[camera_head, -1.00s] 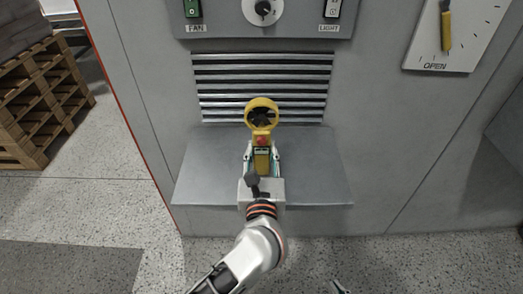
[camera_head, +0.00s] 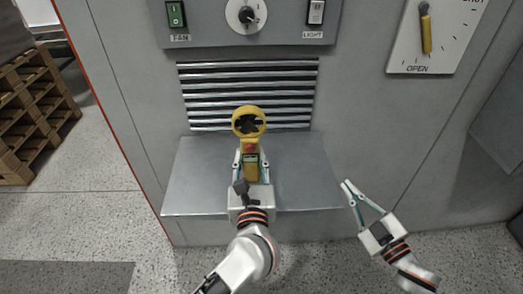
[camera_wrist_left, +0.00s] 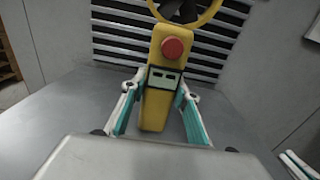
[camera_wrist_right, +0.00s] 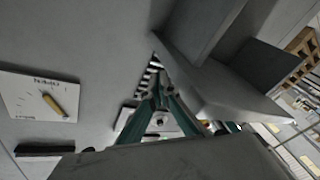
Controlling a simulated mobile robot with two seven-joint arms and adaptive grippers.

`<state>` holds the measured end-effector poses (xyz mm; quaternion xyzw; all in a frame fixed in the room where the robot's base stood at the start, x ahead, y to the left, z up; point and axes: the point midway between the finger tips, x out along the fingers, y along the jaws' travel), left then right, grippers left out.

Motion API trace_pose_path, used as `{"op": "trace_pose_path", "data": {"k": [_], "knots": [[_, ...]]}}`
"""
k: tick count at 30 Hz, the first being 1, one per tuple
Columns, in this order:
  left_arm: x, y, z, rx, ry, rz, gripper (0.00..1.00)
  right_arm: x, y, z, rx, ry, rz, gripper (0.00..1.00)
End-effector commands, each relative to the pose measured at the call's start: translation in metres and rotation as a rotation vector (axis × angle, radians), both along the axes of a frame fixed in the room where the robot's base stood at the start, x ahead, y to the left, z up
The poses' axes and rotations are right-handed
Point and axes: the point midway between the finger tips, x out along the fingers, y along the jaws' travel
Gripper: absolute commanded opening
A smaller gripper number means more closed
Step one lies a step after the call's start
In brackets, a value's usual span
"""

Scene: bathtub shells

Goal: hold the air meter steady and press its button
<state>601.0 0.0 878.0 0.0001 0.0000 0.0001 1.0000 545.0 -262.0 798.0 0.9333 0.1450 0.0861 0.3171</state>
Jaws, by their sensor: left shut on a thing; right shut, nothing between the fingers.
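The yellow air meter (camera_head: 250,163) stands over the grey shelf, its round fan ring at the top, in front of the vent slats. Its red button (camera_wrist_left: 173,47) faces me in the left wrist view, above a small display. My left gripper (camera_head: 251,160) is shut on the meter's handle, one finger on each side, below the button. My right gripper (camera_head: 346,184) is shut and empty, off the shelf's right edge, to the right of the meter and apart from it. In the right wrist view its fingertips (camera_wrist_right: 157,66) come together.
The grey shelf (camera_head: 310,175) is otherwise bare. Behind it are the vent slats (camera_head: 290,90) and a panel with a fan switch (camera_head: 175,14), a knob and a light switch (camera_head: 316,12). A dial plate (camera_head: 440,50) with a yellow lever is at right. Wooden pallets (camera_head: 30,120) stand far left.

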Motion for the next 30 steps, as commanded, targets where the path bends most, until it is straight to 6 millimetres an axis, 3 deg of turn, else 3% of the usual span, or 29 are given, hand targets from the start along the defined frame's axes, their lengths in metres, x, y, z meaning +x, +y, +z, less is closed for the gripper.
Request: {"op": "trace_pose_path", "data": {"k": [1, 3, 6, 10, 13, 18, 30], "knots": [[0.0, 0.0, 0.001, 0.0, -0.001, 0.0, 0.0, 0.012, 0.007, 0.036, -0.044, -0.104, 0.058, 0.0], [0.0, 0.0, 0.001, 0.0, -0.001, 0.0, 0.0, 0.015, 0.028, 0.074, -0.093, -0.224, 0.159, 0.0], [0.0, 0.0, 0.001, 0.0, -0.001, 0.0, 0.0, 0.008, 0.06, 0.114, -0.169, -0.362, 0.309, 0.0], [0.0, 0.0, 0.001, 0.0, -0.001, 0.0, 0.0, -0.01, 0.097, 0.147, -0.291, -0.5, 0.514, 0.0], [0.0, 0.0, 0.001, 0.0, -0.001, 0.0, 0.0, -0.026, 0.117, 0.156, -0.393, -0.565, 0.662, 0.0], [0.0, 0.0, 0.0, 0.0, -0.001, 0.0, 0.0, -0.045, 0.133, 0.153, -0.545, -0.601, 0.846, 0.0], [0.0, 0.0, 0.0, 0.0, -0.001, 0.0, 0.0, -0.055, 0.136, 0.144, -0.641, -0.595, 0.95, 0.0]]}}
